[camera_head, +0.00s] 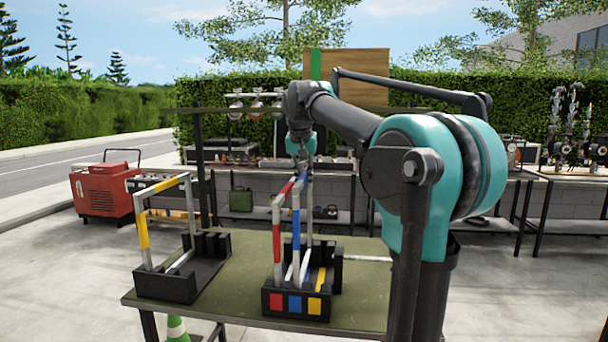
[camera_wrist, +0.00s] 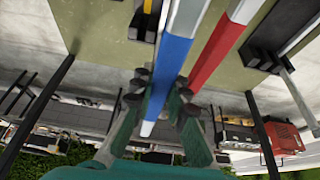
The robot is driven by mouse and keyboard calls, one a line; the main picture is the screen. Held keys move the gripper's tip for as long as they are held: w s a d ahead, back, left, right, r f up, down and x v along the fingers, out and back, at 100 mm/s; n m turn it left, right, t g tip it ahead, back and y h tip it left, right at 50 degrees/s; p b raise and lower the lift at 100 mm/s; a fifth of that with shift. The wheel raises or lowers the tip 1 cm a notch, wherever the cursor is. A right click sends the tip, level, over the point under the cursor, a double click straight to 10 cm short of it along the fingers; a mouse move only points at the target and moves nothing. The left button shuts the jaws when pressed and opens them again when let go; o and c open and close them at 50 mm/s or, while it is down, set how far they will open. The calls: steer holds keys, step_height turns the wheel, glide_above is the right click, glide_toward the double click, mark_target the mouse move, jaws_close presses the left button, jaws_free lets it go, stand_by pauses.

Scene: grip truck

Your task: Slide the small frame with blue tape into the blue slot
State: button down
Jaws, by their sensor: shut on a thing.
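The frame with blue tape (camera_head: 297,238) stands upright over the black rack (camera_head: 296,303) with red, blue and yellow squares. It lines up with the blue square (camera_head: 295,303). Its lower end is partly hidden behind the rack's front block, so I cannot tell how deep it sits. My gripper (camera_head: 302,157) is above, at the frame's upper part. In the wrist view my gripper (camera_wrist: 160,98) is shut on the frame, with the blue tape (camera_wrist: 172,66) between its fingers. The red-taped frame (camera_head: 277,242) stands close beside it, left in the head view.
A second black rack (camera_head: 166,286) holds a yellow-taped frame (camera_head: 143,231) at the table's left. The green table (camera_head: 235,307) is bare between the racks. A red machine (camera_head: 103,192) and workbenches stand behind.

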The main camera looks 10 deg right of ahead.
steer(key=shift+f, duration=2.2)
steer(key=c, duration=1.4)
jaws_free()
steer(key=shift+c, duration=0.2)
